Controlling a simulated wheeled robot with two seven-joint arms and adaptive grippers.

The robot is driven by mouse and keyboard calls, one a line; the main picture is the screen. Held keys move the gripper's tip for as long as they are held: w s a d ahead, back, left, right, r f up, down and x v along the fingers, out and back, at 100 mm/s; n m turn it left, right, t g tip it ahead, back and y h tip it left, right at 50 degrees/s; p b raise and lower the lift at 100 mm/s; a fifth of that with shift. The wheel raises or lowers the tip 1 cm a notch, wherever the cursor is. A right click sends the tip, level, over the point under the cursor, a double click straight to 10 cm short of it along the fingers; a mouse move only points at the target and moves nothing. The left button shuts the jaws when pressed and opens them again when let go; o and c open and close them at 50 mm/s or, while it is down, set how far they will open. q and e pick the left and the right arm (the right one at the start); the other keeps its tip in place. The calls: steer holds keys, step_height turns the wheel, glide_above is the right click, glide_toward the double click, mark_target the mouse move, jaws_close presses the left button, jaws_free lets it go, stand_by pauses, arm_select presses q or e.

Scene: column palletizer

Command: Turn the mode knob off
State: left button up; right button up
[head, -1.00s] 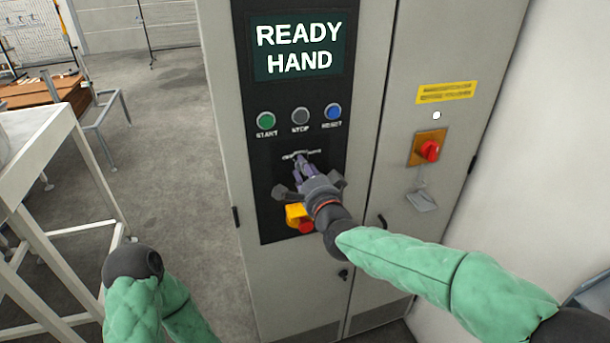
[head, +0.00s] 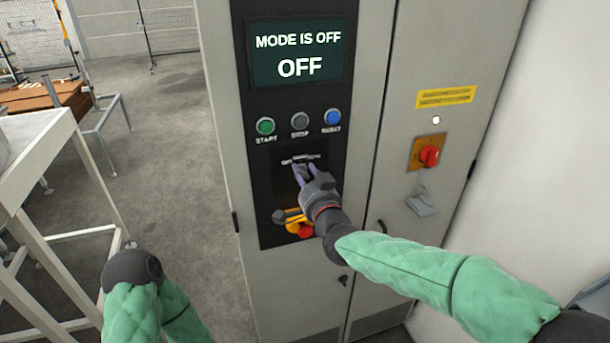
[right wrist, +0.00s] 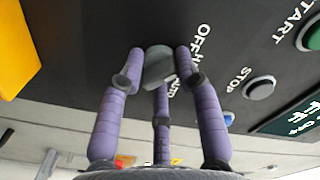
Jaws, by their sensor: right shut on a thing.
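The mode knob (right wrist: 158,66) is a small grey knob on the black control panel (head: 268,190). In the right wrist view it sits between the purple fingers of my right gripper (right wrist: 160,70), beside white lettering that includes OFF and AUTO. My right gripper (head: 301,172) is shut on the knob. In the head view the fingers hide the knob. The panel's display (head: 298,53) reads "MODE IS OFF" and "OFF". My left arm shows at the lower left of the head view, but its gripper is not seen.
Above the knob are green START (head: 265,126), grey STOP (head: 300,121) and blue RESET (head: 333,117) buttons. A red emergency stop on yellow (head: 305,231) sits close below my right gripper. A red rotary switch (head: 429,156) is on the right door. A white-framed table stands left.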

steer(key=shift+d+r, duration=0.1)
steer(key=shift+r, duration=0.35)
steer(key=o, duration=1)
steer(key=shift+o, duration=0.6)
steer(key=shift+f, duration=0.2)
steer(key=v, duration=1.2)
steer(key=shift+f, duration=0.1)
